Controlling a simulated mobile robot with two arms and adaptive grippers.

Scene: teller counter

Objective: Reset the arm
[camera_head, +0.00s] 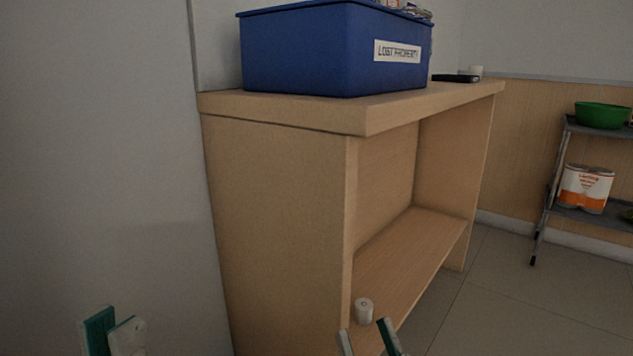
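My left gripper (113,336) shows at the bottom left, in front of the pale wall. Only its fingertips are in view, close together with a small gap at the top, and I see nothing between them. My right gripper (368,338) shows at the bottom centre, in front of the counter's lower shelf. Its two fingertips are spread apart and nothing is held between them. A small white roll (363,310) stands on the shelf just behind the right fingertips in the picture. Both arms are out of view below.
A wooden counter (275,210) with an open lower shelf (425,245) stands in the middle. On top are a blue lost property bin (295,52), a black flat item (455,78) and a small white object (476,70). A rack at right holds a green bowl (600,115) and an orange-white pack (585,188).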

